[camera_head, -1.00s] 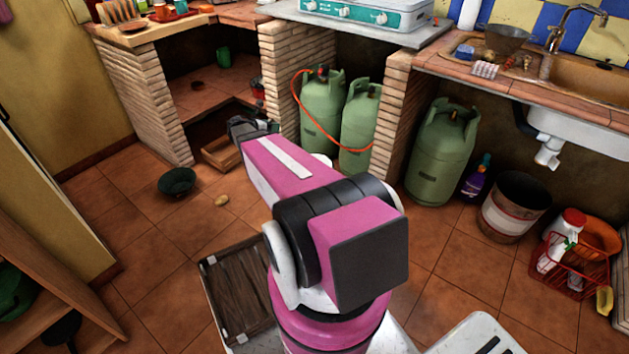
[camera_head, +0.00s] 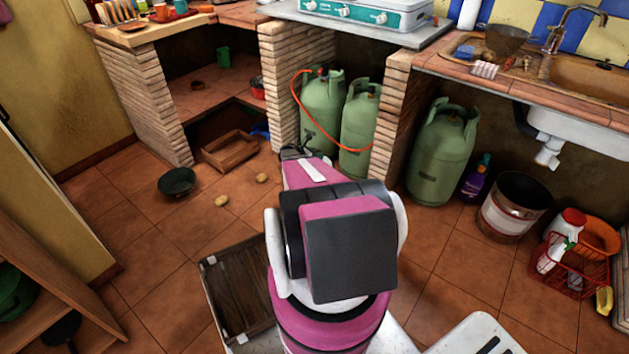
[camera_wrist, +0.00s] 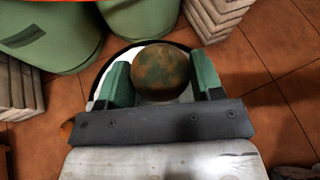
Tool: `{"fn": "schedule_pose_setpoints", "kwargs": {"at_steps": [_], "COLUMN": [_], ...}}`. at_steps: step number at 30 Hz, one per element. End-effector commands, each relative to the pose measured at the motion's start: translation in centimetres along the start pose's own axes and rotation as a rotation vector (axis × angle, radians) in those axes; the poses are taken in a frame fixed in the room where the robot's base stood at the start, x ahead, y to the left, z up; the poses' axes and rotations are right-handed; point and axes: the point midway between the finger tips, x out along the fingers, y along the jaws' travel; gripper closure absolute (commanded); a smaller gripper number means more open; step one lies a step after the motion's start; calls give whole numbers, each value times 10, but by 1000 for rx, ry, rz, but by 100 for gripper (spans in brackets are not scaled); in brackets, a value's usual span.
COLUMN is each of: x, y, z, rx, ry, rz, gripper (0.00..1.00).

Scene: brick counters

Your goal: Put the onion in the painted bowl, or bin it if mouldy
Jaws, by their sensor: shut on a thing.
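My gripper (camera_wrist: 162,84) shows in the wrist view with a green-padded finger on each side of a round brown onion (camera_wrist: 160,70). It is shut on the onion. The onion has greenish and dark patches over its brown skin, like mould. Behind it is a round white thing with a dark rim (camera_wrist: 126,52), mostly covered. In the head view the arm hides the onion and the fingers. A dark green bowl (camera_head: 177,182) stands on the floor at left; I cannot tell whether it is painted. An open bucket with white and red bands (camera_head: 508,216) stands below the sink.
Green gas cylinders (camera_head: 439,155) stand between brick pillars (camera_head: 289,85) close ahead. Two small tan lumps (camera_head: 221,200) and a wooden crate (camera_head: 230,150) lie on the floor. A red basket (camera_head: 573,265) stands right of the bucket. The tiled floor at left is mostly clear.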

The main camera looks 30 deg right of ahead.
Motion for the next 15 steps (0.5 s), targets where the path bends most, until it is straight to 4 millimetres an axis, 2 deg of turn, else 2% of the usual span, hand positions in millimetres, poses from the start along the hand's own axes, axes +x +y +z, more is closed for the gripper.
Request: {"fn": "schedule_pose_setpoints", "kwargs": {"at_steps": [15], "x": [18], "y": [8], "z": [-45], "rx": [-1], "ry": [0], "rz": [0], "gripper": [65]}}
